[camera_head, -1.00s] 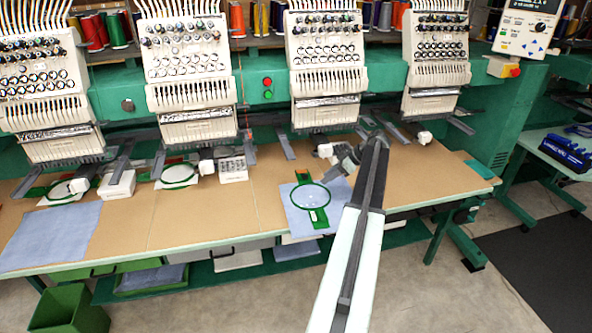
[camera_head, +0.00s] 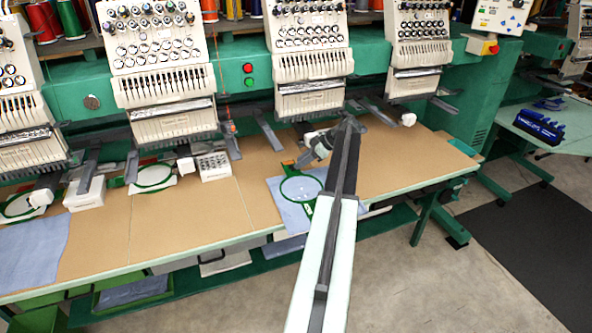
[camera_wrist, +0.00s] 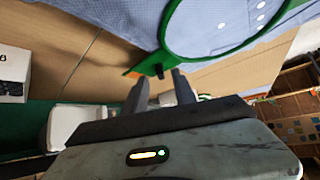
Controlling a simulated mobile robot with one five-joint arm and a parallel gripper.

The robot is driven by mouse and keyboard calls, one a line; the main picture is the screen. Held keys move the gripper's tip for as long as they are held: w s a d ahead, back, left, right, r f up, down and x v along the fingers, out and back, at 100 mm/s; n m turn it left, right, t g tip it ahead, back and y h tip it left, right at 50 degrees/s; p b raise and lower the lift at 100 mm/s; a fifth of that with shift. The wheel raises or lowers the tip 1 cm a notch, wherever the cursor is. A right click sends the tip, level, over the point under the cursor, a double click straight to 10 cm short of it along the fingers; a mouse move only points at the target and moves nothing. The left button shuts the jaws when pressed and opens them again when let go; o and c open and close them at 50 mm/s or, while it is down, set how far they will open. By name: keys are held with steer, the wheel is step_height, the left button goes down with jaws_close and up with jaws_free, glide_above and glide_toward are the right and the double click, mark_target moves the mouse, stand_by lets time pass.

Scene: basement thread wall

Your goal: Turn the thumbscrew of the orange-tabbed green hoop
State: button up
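The green hoop (camera_head: 283,190) lies on light blue cloth at the front of the tan table, with an orange tab (camera_head: 288,162) at its back edge. In the wrist view the hoop (camera_wrist: 168,38) fills the top, and its orange tab (camera_wrist: 133,74) shows beside a small dark thumbscrew (camera_wrist: 158,71). My gripper (camera_wrist: 160,84) is open, its two dark fingers apart and pointing at the thumbscrew, which appears between their tips. Nothing is held. In the head view my gripper (camera_head: 309,156) is by the tab, and my arm covers the hoop's right side.
Embroidery heads (camera_head: 308,62) hang over the table's back. Other green hoops (camera_head: 154,176) and a white block with a dotted top (camera_head: 213,166) lie to the left. Blue cloth (camera_head: 30,255) lies at the front left. The table right of my arm is mostly clear.

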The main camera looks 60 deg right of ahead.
mark_target(292, 168)
steer(key=x, duration=0.2)
steer(key=shift+w+f+b, duration=0.15)
steer(key=shift+f+b, duration=0.1)
steer(key=shift+b, duration=0.1)
steer(key=shift+a+r, duration=0.1)
steer(key=shift+r, duration=0.05)
jaws_close()
